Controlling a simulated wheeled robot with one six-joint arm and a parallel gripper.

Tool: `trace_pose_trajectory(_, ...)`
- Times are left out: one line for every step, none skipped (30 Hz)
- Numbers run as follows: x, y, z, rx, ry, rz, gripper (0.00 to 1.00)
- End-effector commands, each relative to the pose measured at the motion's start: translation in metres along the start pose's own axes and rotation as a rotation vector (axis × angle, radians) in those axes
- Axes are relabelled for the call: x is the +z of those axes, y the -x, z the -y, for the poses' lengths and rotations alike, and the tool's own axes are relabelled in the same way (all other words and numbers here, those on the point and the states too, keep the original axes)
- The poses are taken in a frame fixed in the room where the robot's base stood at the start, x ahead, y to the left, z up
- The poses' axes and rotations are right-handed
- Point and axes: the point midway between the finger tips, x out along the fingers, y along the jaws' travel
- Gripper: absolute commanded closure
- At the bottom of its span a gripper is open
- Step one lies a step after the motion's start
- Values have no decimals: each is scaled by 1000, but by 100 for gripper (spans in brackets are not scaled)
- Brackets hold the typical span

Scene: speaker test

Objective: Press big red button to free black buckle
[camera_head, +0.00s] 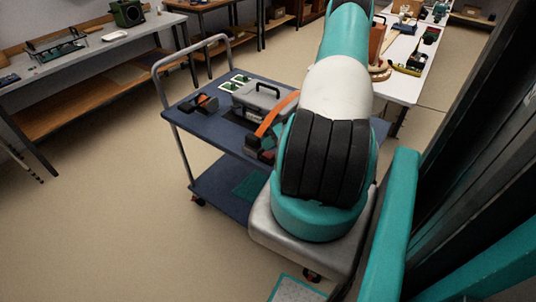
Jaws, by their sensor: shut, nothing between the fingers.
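On the blue cart an orange strap (278,113) slants down to a small dark block (261,146) with a reddish side, close to my arm. I cannot make out a big red button or a black buckle for sure; the block is small and partly behind my arm. My teal, white and black arm rises through the middle of the view and leaves it at the top. My gripper is not in view.
The blue cart (183,114) has a metal push handle (168,62) at its left. A grey case (262,95), a small dark device (206,103) and white cards stand on it. Benches line the left, back and right. Floor (120,215) at left is clear.

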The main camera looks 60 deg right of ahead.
Motion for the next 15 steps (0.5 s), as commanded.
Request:
trace_pose_trajectory(0, 0, 0, 0, 0, 0, 100)
trace_pose_trajectory(0, 0, 0, 0, 0, 0, 100)
trace_pose_trajectory(0, 0, 0, 0, 0, 0, 100)
trace_pose_trajectory(0, 0, 0, 0, 0, 0, 100)
trace_pose_trajectory(0, 0, 0, 0, 0, 0, 100)
trace_pose_trajectory(0, 0, 0, 0, 0, 0, 100)
trace_pose_trajectory(0, 0, 0, 0, 0, 0, 100)
trace_pose_trajectory(0, 0, 0, 0, 0, 0, 100)
trace_pose_trajectory(1, -1, -1, 0, 0, 0, 100)
trace_pose_trajectory(1, -2, -1, 0, 0, 0, 100)
trace_pose_trajectory(2, -2, -2, 0, 0, 0, 100)
trace_pose_trajectory(3, -4, -3, 0, 0, 0, 100)
trace_pose_trajectory(4, -4, -3, 0, 0, 0, 100)
trace_pose_trajectory(4, -5, -4, 0, 0, 0, 100)
trace_pose_trajectory(5, -6, -4, 0, 0, 0, 100)
